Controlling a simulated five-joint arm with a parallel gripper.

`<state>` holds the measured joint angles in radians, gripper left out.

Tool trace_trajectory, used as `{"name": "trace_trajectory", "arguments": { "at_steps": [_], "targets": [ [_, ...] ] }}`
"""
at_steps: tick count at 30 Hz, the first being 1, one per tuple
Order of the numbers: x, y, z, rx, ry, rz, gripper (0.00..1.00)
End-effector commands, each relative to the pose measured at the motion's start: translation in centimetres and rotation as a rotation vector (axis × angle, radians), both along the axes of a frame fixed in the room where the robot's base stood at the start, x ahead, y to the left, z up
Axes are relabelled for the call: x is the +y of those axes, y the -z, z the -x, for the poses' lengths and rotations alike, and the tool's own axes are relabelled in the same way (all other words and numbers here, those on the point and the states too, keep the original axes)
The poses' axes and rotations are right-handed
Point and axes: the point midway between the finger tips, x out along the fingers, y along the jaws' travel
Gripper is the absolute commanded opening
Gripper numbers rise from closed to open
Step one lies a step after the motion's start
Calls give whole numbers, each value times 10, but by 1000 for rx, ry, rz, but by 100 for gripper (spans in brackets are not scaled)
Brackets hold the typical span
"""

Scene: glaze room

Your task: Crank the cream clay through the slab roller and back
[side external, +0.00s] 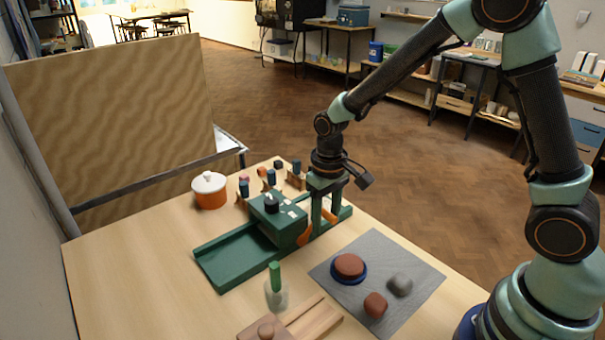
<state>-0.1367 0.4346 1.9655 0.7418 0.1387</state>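The slab roller (234,258) is green, with a long low tray reaching to the left and a raised block (282,222) over its right part. A black knob and small white patches show on top of the block. My gripper (322,228) points down at the roller's right side, its two teal fingers close to orange parts (305,236) there. Whether the fingers grip the crank or only stand beside it cannot be told. I see no cream clay; the visible tray is bare, and the block and my gripper hide the rest.
A grey mat (408,306) at the front right holds a red-brown slab on a blue dish (349,269), a grey lump (400,285) and a red-brown lump (375,304). A green-handled tool in a jar (276,290), wooden pieces (310,318), an orange pot (209,190) and several small blocks surround the roller.

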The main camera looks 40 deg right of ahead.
Motion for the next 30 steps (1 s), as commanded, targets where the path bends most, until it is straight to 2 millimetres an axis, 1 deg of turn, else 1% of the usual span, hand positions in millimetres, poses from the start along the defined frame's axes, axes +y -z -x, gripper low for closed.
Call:
{"name": "trace_trajectory", "arguments": {
  "at_steps": [1,5,17,30],
  "targets": [
    [4,-2,0,-2,-5,0,40],
    [9,-5,0,-2,-4,0,40],
    [11,-6,0,0,-3,0,40],
    [33,-15,1,0,-4,0,40]
  ]
}}
